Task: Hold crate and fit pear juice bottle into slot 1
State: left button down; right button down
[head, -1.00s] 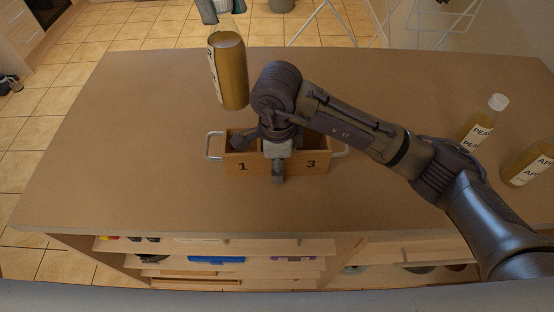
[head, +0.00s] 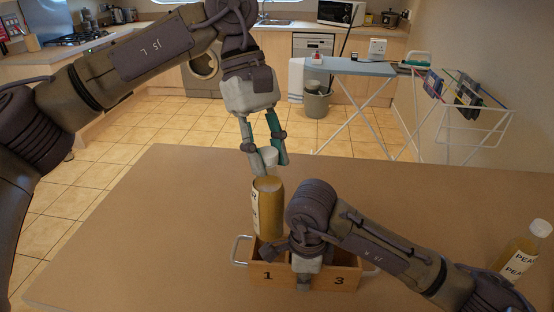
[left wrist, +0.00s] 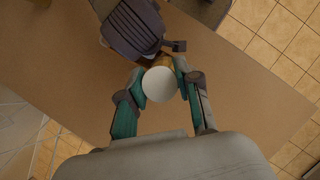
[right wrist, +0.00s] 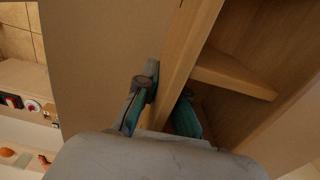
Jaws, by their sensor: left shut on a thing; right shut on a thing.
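The wooden crate (head: 342,274) stands on the table with slot numbers 1 and 3 showing on its front; the middle of the front is hidden. My right gripper (head: 304,274) is shut on a crate wall, which also shows between its fingers in the right wrist view (right wrist: 188,60). My left gripper (head: 268,158) is shut on the top of the pear juice bottle (head: 268,212), whose label is only partly seen. The bottle is nearly upright above slot 1, its base close to the crate's opening. I cannot tell whether it has entered. Its white cap (left wrist: 159,84) shows in the left wrist view.
Another pear juice bottle (head: 521,252) stands at the table's right side, behind my right arm. The table (head: 190,220) is clear left of the crate. An ironing board (head: 345,67) and a drying rack (head: 470,110) stand on the floor beyond.

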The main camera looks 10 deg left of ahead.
aim_at(269, 193)
pick_arm(q)
jog(key=shift+f, duration=2)
jog(key=shift+f, duration=0.4)
jog(key=shift+f, duration=0.3)
jog(key=shift+f, duration=0.5)
dwell(0.5)
jog(key=shift+f, duration=0.35)
jog(key=shift+f, duration=0.45)
jog(key=shift+f, duration=0.7)
jog(key=shift+f, duration=0.45)
jog(key=shift+f, duration=0.4)
